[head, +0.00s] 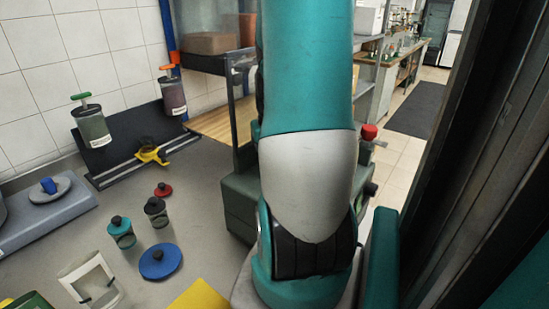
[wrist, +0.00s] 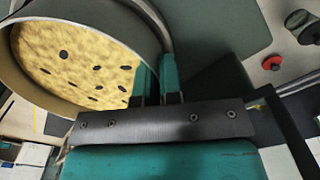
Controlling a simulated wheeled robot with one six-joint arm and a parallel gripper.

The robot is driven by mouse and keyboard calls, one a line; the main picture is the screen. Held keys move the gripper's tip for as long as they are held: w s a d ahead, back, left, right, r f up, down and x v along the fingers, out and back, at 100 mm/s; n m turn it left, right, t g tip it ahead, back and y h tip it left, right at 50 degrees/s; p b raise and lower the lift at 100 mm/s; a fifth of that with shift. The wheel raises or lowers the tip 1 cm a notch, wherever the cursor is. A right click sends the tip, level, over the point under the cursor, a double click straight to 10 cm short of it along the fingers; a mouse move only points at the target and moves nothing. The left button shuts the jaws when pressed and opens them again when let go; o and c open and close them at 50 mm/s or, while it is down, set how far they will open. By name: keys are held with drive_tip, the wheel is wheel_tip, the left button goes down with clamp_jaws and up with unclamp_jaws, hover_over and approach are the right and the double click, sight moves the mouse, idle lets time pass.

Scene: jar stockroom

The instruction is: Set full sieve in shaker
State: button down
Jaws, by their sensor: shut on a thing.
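In the wrist view a round metal sieve (wrist: 152,22) fills the upper left. It holds a yellow granular layer (wrist: 75,62) with several dark spots. My gripper (wrist: 157,78) has its teal fingers shut on the sieve's wall, at the right side of the rim. The sieve looks tilted in this view. In the head view my arm hides the gripper and the sieve. A grey-green boxy machine (head: 238,208) with an upright post stands partly behind my arm; it may be the shaker, but I cannot tell for certain.
On the bench at left are jars (head: 121,232), a blue lid (head: 160,261), a red lid (head: 163,189), a white frame (head: 92,283) and a scale (head: 45,215). Green-topped (head: 92,124) and orange-topped (head: 173,93) canisters stand behind. A dark post (head: 470,150) borders the right.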

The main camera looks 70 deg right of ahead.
drive_tip(key=shift+f+b, duration=0.35)
drive_tip(key=shift+f, duration=0.2)
drive_tip(key=c, duration=1.6)
unclamp_jaws()
drive_tip(key=shift+r, duration=0.1)
wheel_tip(320, 180, up, 11)
drive_tip(key=p, duration=1.1)
